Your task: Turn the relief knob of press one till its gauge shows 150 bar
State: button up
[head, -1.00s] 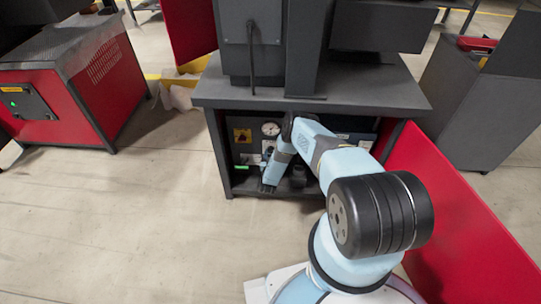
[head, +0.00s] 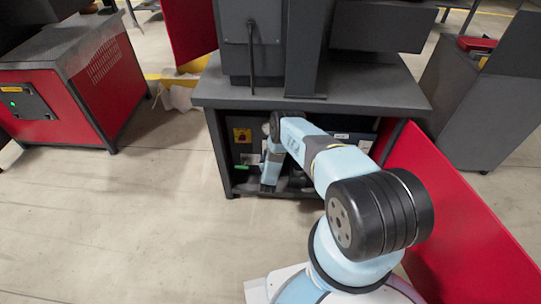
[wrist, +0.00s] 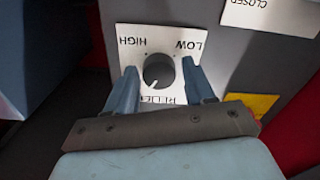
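In the wrist view the relief knob (wrist: 158,72) is a dark round knob with a pale pointer line, on a white label (wrist: 129,38) marked HIGH and LOW. My gripper (wrist: 160,68) has one finger on each side of the knob, with small gaps showing between fingers and knob. It looks open. In the head view my gripper (head: 268,186) is low inside the open front of press one (head: 300,92). The gauge (head: 266,129) is almost wholly hidden behind my arm, and its reading cannot be seen. The knob is hidden in the head view.
A yellow plate (head: 242,135) is on the panel inside the press. A red panel (head: 455,210) stands open at the right of the bay. A red cabinet (head: 92,88) stands to the left. The floor (head: 130,215) at front left is clear.

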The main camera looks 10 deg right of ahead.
jog(key=shift+o, duration=0.9)
jog(key=shift+s, duration=0.1)
jog(key=v, duration=1.3)
jog(key=shift+s, duration=0.25)
jog(key=shift+s+a+f, duration=0.1)
jog(key=shift+a, duration=0.05)
